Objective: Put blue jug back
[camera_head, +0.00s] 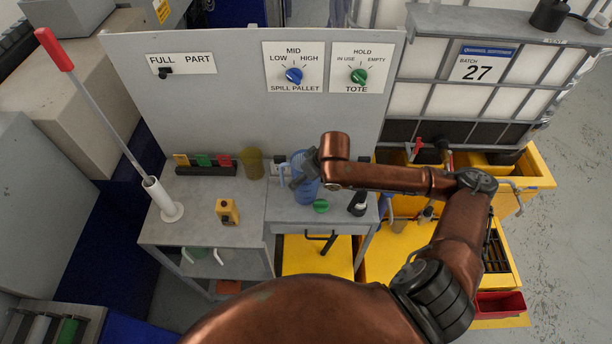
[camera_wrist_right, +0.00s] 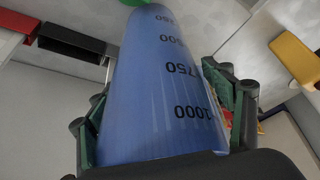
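The blue jug (camera_head: 307,192) is at the back of the small grey table, upright or nearly so. In the right wrist view the blue jug (camera_wrist_right: 160,90) fills the space between the fingers, with 1000, 750 and 500 marks on its side. My right gripper (camera_head: 303,171) is at its upper part, partly hiding it. Its finger pads (camera_wrist_right: 160,100) lie against both sides of the jug, shut on it. I cannot tell whether its base touches the table. My left gripper is not in view.
A green knob (camera_head: 321,206) and a dark bottle (camera_head: 357,204) are close by on the small table (camera_head: 290,216). An olive cup (camera_head: 253,164) and a yellow box (camera_head: 227,211) stand to the left. A grey panel (camera_head: 225,110) with dials rises behind.

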